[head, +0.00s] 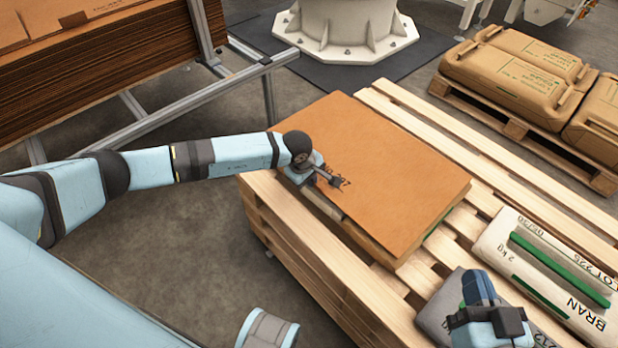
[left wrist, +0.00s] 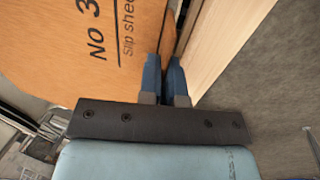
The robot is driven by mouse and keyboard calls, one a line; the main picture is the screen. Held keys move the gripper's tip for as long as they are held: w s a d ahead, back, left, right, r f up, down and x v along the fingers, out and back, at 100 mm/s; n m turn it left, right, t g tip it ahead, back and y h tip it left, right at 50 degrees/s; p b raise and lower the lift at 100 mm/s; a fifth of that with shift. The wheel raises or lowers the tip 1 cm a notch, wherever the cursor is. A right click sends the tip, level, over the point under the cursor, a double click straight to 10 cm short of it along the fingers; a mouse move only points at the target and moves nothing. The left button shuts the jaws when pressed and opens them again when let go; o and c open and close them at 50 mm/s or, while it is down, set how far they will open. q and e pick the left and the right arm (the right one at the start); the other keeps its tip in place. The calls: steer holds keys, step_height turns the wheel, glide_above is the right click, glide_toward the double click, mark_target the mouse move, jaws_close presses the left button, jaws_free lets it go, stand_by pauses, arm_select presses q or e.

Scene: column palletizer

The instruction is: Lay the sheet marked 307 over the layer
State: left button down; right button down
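The orange-brown slip sheet (head: 390,150) lies flat over the near-left part of the wooden pallet (head: 300,235), on a layer mostly hidden beneath it. Its printed number near the left edge looks like 307. In the left wrist view the sheet (left wrist: 55,40) shows "No 3" and part of "Slip shee"; the rest is cut off. My left gripper (head: 336,182) is at the sheet's near-left edge. Its fingers (left wrist: 165,78) are close together with the edge between them, shut on it. My right gripper (head: 480,290) is over a grey bag (head: 440,305); its finger gap is hidden.
A white and green BRAN bag (head: 545,262) lies on the pallet's right. Brown sacks (head: 520,65) sit on another pallet at back right. A stack of brown sheets (head: 100,65) stands in a metal frame (head: 190,105) at upper left. A white pedestal (head: 345,25) stands behind.

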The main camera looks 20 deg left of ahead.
arm_select(q)
steer(key=shift+f+b, duration=0.5)
steer(key=shift+f, duration=0.05)
arm_select(e)
steer(key=shift+f, duration=0.55)
arm_select(q)
steer(key=c, duration=1.2)
jaws_free()
arm_select(e)
steer(key=shift+r, duration=0.1)
